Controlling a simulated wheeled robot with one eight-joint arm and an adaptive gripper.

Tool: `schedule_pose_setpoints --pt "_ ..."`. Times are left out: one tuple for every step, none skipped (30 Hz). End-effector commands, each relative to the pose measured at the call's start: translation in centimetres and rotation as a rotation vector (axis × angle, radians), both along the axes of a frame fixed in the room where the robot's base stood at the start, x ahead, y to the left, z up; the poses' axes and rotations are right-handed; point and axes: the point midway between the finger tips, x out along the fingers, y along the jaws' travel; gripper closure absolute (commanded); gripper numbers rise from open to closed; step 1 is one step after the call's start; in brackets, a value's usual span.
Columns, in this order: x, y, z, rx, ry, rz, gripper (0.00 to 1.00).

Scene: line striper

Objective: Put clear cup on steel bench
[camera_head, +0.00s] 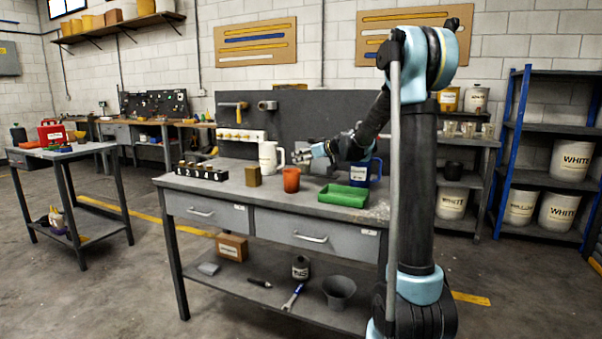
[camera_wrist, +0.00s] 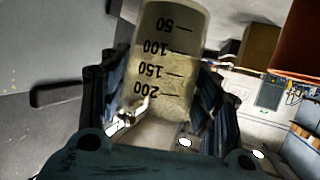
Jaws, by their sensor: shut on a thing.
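The clear cup (camera_wrist: 168,62) has dark graduation marks and sits between my gripper's fingers (camera_wrist: 160,112) in the wrist view. My gripper is shut on it. In the head view my gripper (camera_head: 322,150) is over the back part of the steel bench (camera_head: 225,187), between a white jug and a blue jug. The cup is too small to make out clearly there, and I cannot tell whether its base touches the benchtop.
The white jug (camera_head: 268,158), orange cup (camera_head: 291,180), brown block (camera_head: 253,176), green tray (camera_head: 343,195) and blue jug (camera_head: 371,171) crowd the bench. A rack of small items (camera_head: 201,171) stands left. The front left benchtop is clear. Other clear cups (camera_head: 467,129) stand on a shelf behind.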

Motion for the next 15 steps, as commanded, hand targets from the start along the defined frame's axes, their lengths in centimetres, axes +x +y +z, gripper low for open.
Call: schedule_pose_setpoints --pt "0.0 0.0 -0.4 0.0 0.0 0.0 0.77" --pt "0.0 0.0 -0.6 0.0 0.0 0.0 0.77" --pt "0.0 0.0 -0.8 0.0 0.0 0.0 0.77" --pt "0.0 0.0 -1.0 0.0 0.0 0.0 0.77" --pt "0.0 0.0 -1.1 0.0 0.0 0.0 0.77" --pt "0.0 0.0 -1.4 0.0 0.0 0.0 0.77" --pt "0.1 0.0 -1.6 0.0 0.0 0.0 0.77" --pt "0.0 0.0 -1.9 0.0 0.0 0.0 0.77" --pt "0.0 0.0 -2.5 0.0 0.0 0.0 0.77" --pt "0.0 0.0 -2.9 0.0 0.0 0.0 0.77" --pt "0.0 0.0 -3.3 0.0 0.0 0.0 0.77" --pt "0.0 0.0 -3.9 0.0 0.0 0.0 0.77" --pt "0.1 0.0 -4.3 0.0 0.0 0.0 0.77" --pt "0.0 0.0 -4.6 0.0 0.0 0.0 0.77" --pt "0.0 0.0 -4.9 0.0 0.0 0.0 0.77"
